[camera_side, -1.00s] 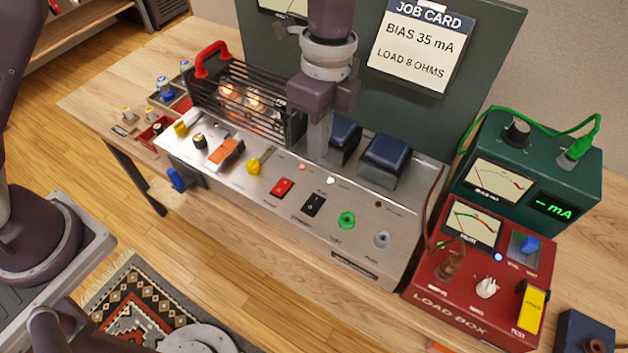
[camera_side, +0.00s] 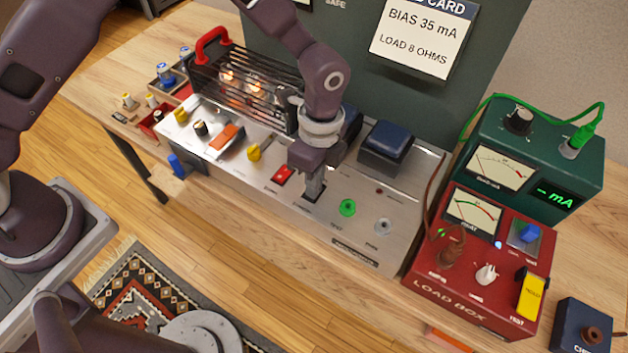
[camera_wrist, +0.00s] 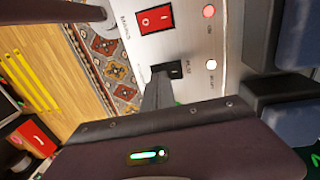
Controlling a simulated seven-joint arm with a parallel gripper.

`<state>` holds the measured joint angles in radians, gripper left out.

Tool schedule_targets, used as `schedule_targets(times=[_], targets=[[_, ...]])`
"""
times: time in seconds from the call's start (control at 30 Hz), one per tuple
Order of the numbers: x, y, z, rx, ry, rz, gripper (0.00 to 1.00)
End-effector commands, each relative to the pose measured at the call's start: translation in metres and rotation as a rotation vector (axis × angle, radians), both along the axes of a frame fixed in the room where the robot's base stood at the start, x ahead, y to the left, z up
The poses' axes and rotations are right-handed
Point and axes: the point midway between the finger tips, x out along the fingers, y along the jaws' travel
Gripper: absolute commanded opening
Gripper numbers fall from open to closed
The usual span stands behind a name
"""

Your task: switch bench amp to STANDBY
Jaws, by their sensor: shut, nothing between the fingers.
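The bench amp (camera_side: 225,165) is a long silver chassis on the wooden bench. My gripper (camera_side: 313,194) is shut and empty, pointing down at the black rocker switch between the red rocker (camera_side: 282,174) and the green knob (camera_side: 347,207). In the side view the gripper mostly hides that black switch. In the wrist view the gripper (camera_wrist: 157,92) has its tip at the black switch (camera_wrist: 174,70), seemingly touching or just above it; the rocker's position cannot be read. The red rocker (camera_wrist: 155,19) and a pale lit lamp (camera_wrist: 211,65) show beside it.
Glowing tubes stand in a black cage (camera_side: 240,85) at the amp's back left. Blue-topped transformers (camera_side: 389,145) stand behind the panel. A red load box (camera_side: 480,260) and green meter (camera_side: 535,150) are to the right. A job card (camera_side: 420,40) hangs on the dark board.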

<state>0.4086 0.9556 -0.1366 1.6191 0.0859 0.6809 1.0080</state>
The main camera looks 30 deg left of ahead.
Motion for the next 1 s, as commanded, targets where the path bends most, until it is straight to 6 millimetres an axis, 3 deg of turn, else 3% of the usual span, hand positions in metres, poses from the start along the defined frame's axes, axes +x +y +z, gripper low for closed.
schedule_targets(times=[0.53,1.0], targets=[[-0.005,0.001,-0.011,0.003,0.006,-0.001,0.0],[0.014,0.003,-0.008,0.004,-0.004,0.001,0.0]])
